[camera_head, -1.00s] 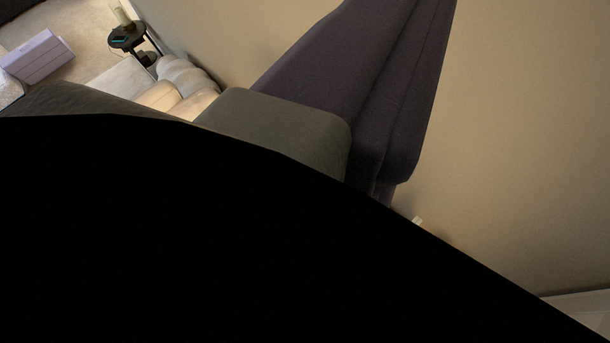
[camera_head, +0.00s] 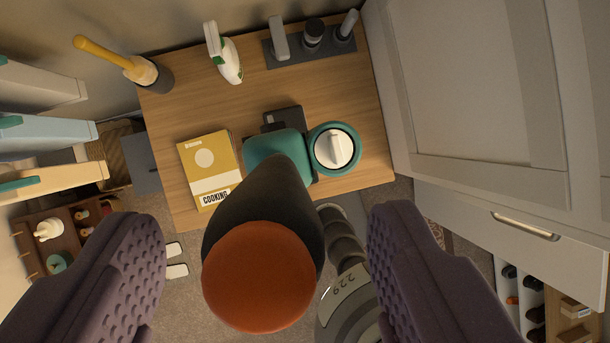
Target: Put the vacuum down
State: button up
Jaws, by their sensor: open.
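What appears to be the vacuum (camera_head: 262,205) has a dark tapered body, a round orange end facing me and a teal part at its far end. It stands over the front of the wooden tabletop (camera_head: 215,115), the teal part appearing to rest there. My gripper (camera_head: 268,222) is open, with one purple finger on each side of the dark body and visible gaps to both. The orange end hides the floor below it.
On the tabletop are a yellow cookbook (camera_head: 208,165), a teal-ringed white dial (camera_head: 333,148), a spray bottle (camera_head: 225,58), a yellow-handled brush (camera_head: 115,57) and a dark holder (camera_head: 300,50). A grey round object marked with numbers (camera_head: 345,305) is below. White cabinets (camera_head: 480,80) stand right.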

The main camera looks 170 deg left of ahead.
aim_at(269, 170)
jog(key=x, duration=0.4)
jog(key=shift+f, duration=0.35)
grip_shut()
jog(key=shift+r, duration=0.15)
dwell(0.9)
